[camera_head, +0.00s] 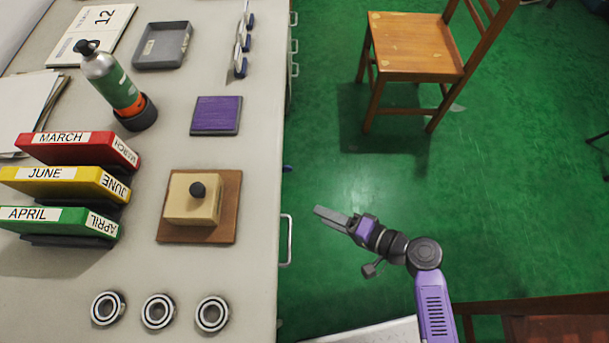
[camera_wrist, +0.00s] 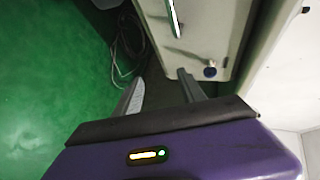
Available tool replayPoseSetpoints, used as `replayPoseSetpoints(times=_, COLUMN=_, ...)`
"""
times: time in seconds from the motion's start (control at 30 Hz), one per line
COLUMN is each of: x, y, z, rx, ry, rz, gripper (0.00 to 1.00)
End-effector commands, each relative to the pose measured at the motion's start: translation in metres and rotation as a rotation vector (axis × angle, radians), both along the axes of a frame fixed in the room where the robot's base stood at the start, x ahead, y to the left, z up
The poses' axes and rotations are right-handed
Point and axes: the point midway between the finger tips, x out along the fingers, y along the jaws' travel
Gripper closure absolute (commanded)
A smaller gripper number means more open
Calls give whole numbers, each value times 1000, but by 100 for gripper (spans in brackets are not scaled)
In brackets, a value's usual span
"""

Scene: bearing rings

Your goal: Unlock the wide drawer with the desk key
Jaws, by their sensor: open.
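The desk (camera_head: 258,130) has its drawer fronts along its right side. A small blue-headed piece, which looks like the desk key (camera_head: 287,168), sticks out from that side; it also shows in the wrist view (camera_wrist: 210,71), against the pale front, with its lock hidden. A long drawer handle (camera_head: 288,240) is nearer the bottom, and a handle shows in the wrist view (camera_wrist: 174,18). I cannot tell which drawer is the wide one. My gripper (camera_head: 335,220) is open and empty, to the right of the desk. In the wrist view the key is just right of the right finger.
More handles (camera_head: 294,45) line the desk side farther up. A wooden chair (camera_head: 415,45) stands at the upper right. Bearing rings (camera_head: 158,311), a wooden block on a board (camera_head: 200,205) and colored boxes (camera_head: 80,150) are on the desktop. Green floor (camera_head: 500,200) is clear around my arm.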

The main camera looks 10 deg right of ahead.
Motion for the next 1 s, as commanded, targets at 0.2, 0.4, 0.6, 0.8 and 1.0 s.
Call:
replayPoseSetpoints(times=0.2, x=61, y=5, z=37, rx=269, ry=-106, rz=105, gripper=52)
replayPoseSetpoints(times=0.4, x=76, y=5, z=60, rx=357, ry=-153, rz=146, gripper=52)
replayPoseSetpoints(times=0.6, x=89, y=25, z=62, rx=362, ry=-156, rz=151, gripper=52)
replayPoseSetpoints(times=0.8, x=106, y=51, z=62, rx=360, ry=-155, rz=150, gripper=52)
replayPoseSetpoints(times=1.0, x=116, y=66, z=61, rx=360, ry=-155, rz=149, gripper=52)
